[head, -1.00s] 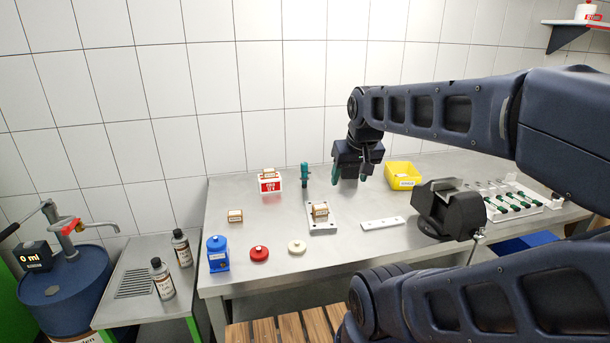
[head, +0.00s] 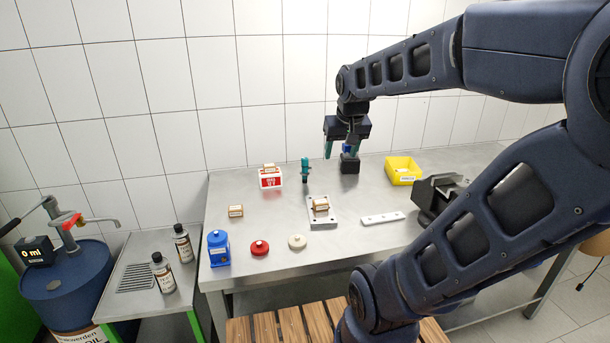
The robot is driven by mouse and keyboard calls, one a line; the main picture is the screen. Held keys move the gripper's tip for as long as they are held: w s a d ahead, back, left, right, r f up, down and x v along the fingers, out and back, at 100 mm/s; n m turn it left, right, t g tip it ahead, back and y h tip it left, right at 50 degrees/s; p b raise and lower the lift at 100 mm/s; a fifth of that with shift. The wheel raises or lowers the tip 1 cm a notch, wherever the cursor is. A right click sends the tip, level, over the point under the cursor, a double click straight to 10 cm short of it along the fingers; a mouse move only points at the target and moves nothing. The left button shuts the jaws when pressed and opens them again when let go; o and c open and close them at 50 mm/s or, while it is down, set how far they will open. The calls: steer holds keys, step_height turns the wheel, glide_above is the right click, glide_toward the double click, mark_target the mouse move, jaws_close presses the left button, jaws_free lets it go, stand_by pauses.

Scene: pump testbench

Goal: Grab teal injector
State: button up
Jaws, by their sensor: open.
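The teal injector (head: 305,170) stands upright on the grey metal table, towards the back, just right of the red-and-white box. My gripper (head: 341,147) is open, pointing down, to the right of the injector and apart from it. A black block (head: 349,165) with a blue part (head: 347,148) on top stands below and partly behind the gripper. The blue part shows between the fingers; I cannot tell whether they touch it.
A red-and-white box (head: 270,180) stands close left of the injector. A yellow bin (head: 403,170) and black vise (head: 432,198) are to the right. A metal fixture plate (head: 322,221) lies in front. My arm covers the table's right side.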

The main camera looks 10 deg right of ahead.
steer(key=w, duration=1)
steer(key=m+h, duration=0.1)
steer(key=m, duration=0.1)
glide_toward(305, 158)
steer(key=x, duration=0.3)
steer(key=a+x, duration=0.1)
steer(key=x, duration=0.1)
steer(key=shift+s+f, duration=0.15)
steer(key=shift+f, duration=0.05)
steer(key=shift+d+x, duration=0.2)
steer(key=shift+x, duration=1.1)
steer(key=shift+d+x, duration=0.25)
steer(key=shift+x, duration=1)
steer(key=shift+r, duration=0.1)
jaws_close()
